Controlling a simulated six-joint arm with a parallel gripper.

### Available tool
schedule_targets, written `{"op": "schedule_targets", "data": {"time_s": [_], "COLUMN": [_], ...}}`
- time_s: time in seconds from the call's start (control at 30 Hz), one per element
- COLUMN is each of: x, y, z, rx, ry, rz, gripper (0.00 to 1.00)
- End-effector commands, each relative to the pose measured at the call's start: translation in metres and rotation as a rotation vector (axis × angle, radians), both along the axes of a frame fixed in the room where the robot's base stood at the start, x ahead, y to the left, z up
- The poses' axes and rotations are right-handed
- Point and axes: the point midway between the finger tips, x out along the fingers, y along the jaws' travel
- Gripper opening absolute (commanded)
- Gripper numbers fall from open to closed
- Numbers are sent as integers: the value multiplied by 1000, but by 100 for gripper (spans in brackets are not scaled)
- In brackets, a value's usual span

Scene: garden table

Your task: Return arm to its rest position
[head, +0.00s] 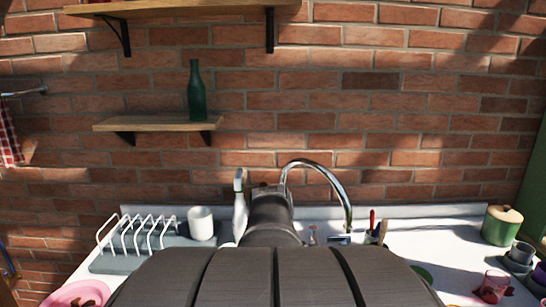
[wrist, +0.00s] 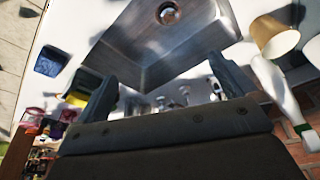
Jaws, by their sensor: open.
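My gripper (wrist: 168,85) shows in the wrist view with its two dark fingers wide apart and nothing between them. Beyond the fingers lies the metal sink basin (wrist: 165,42) with its round drain. In the head view my own dark arm fills the lower middle and stretches toward the brick wall. The gripper itself is hidden there behind the arm, and so is most of the sink.
In the head view a white dish rack (head: 138,235), a white mug (head: 201,223) and a white spray bottle (head: 240,207) stand left of the curved tap (head: 340,187). A green canister (head: 501,227) stands right. A green bottle (head: 195,92) stands on the lower shelf (head: 158,123).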

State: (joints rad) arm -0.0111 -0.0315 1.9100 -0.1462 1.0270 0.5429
Motion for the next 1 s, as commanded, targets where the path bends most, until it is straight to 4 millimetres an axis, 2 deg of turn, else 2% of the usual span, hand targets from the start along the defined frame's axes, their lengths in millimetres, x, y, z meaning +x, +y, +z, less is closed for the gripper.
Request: {"op": "schedule_targets", "data": {"time_s": [0.27, 0.7, 1.0], "x": [8, 10, 8], "y": [-46, -119, -154], "z": [15, 31, 35], "rx": [0, 0, 0], "ry": [-1, -1, 1], "rz": [-169, -417, -515], "gripper": [100, 100, 100]}}
